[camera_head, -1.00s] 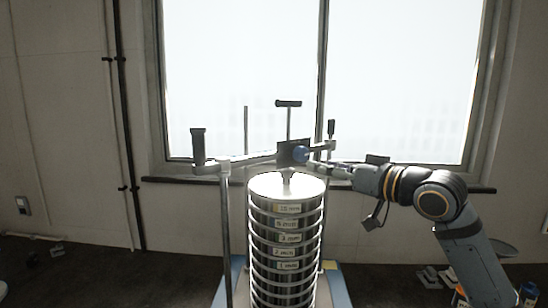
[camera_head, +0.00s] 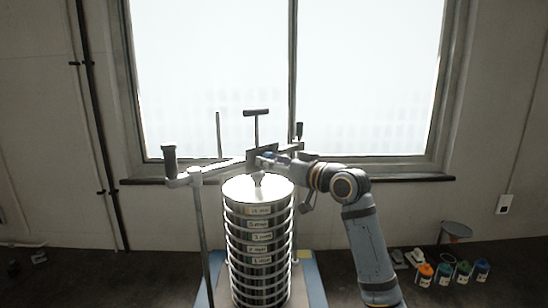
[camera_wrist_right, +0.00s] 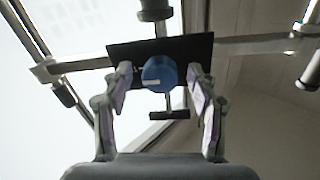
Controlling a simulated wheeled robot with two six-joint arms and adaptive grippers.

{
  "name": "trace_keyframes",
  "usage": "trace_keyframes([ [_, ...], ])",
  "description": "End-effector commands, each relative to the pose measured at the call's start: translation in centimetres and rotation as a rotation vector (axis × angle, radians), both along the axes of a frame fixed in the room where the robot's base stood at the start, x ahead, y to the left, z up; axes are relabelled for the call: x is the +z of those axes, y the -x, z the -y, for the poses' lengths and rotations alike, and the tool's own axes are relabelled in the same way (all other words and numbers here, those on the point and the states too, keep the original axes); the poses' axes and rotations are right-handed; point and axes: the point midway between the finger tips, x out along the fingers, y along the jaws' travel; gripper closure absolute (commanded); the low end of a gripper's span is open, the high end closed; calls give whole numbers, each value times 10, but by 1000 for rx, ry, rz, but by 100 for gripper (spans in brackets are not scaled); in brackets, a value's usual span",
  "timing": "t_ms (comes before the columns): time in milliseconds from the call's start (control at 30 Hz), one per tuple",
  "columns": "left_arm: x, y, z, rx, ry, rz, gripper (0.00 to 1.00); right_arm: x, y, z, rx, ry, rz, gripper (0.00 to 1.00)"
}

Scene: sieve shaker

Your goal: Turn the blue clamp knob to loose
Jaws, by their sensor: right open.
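The blue clamp knob (camera_wrist_right: 159,74) faces the camera in the right wrist view, mounted on a dark plate (camera_wrist_right: 195,47) of the clamp crossbar. A short white mark shows on its face. My right gripper (camera_wrist_right: 160,88) is open, with one finger on each side of the knob; I cannot tell whether they touch it. In the head view my right gripper (camera_head: 279,160) is at the clamp block and largely hides the knob. The clamp bar (camera_head: 215,168) spans above the sieve stack (camera_head: 259,235). My left gripper is not in view.
The labelled sieve stack stands on a blue-edged base (camera_head: 312,280) between upright rods (camera_head: 203,245). A T-handle (camera_head: 257,113) rises above the bar. Several coloured bottles (camera_head: 444,273) stand on the floor at right. A window fills the back wall.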

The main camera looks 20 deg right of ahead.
Motion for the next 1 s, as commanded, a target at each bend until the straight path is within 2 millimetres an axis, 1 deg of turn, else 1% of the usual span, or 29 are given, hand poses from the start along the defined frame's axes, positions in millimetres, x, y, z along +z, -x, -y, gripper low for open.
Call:
trace_keyframes([
  [33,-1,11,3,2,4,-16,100,0,0,0,0,0,0,41],
  [100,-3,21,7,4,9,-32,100,0,0,0,0,0,0,41],
  [167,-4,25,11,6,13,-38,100,0,0,0,0,0,1,41],
  [200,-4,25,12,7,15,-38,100,0,0,0,0,0,1,43],
  [333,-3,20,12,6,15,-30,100,0,0,0,0,0,1,61],
  [500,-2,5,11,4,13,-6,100,0,0,0,0,0,1,84],
  [567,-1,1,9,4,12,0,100,0,0,0,0,0,1,92],
  [600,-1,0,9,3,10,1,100,0,0,0,-1,0,1,95],
  [833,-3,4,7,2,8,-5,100,-1,0,0,0,21,13,95],
  [1000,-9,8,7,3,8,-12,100,-1,0,0,0,89,52,95],
])
